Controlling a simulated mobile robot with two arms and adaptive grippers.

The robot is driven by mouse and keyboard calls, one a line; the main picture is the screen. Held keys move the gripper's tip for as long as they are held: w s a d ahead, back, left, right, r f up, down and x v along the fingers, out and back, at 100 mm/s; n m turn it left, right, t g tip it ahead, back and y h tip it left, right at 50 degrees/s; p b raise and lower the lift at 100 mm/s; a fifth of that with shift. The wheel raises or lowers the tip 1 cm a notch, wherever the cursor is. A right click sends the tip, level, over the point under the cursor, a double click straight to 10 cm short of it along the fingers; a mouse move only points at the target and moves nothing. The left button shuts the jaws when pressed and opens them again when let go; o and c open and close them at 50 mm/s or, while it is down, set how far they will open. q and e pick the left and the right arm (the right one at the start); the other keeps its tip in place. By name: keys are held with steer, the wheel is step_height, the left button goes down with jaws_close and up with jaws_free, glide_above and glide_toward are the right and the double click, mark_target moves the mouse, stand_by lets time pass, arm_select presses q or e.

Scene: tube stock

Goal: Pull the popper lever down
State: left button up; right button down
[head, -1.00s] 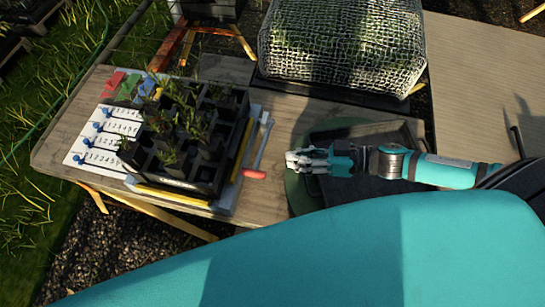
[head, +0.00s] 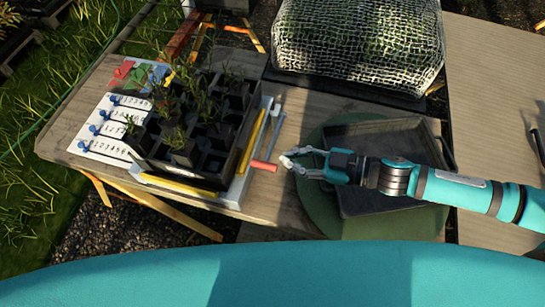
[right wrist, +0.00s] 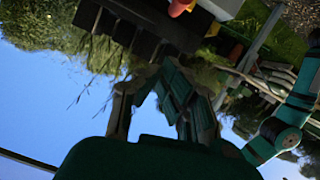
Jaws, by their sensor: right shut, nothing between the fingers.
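The popper lever is a thin grey rod with a red handle (head: 264,166), at the right side of the popper with the black cell tray (head: 215,160) in the head view. Its rod slants up and away from the handle. My right gripper (head: 290,161) is just right of the handle, with a small gap showing, fingers pointing left. It is shut and empty. In the right wrist view the red handle (right wrist: 180,6) shows at the top edge, beyond the fingers (right wrist: 163,95). My left gripper is not in the head view.
Seedlings stand in the tray's cells. A white numbered board (head: 108,128) lies left of it. A dark shallow tray (head: 385,206) on a round green mat (head: 318,213) lies under my right arm. A mesh-covered box (head: 360,35) stands behind.

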steer(key=p, duration=0.1)
glide_above(270, 169)
steer(key=f, duration=0.1)
step_height(270, 169, down, 3)
steer(key=shift+w+r, duration=0.1)
steer(key=shift+w, duration=0.05)
steer(key=shift+w+d+f, duration=0.1)
steer(key=shift+f, duration=0.65)
steer(key=shift+s+f+n+b, duration=0.25)
steer(key=shift+f+n+b, duration=0.05)
steer(key=shift+f+b, duration=0.45)
steer(key=shift+s+f+n+t+b, duration=0.2)
steer(key=shift+f+n+t+b, duration=0.1)
steer(key=shift+f+n+b, duration=0.2)
steer(key=shift+r, duration=0.2)
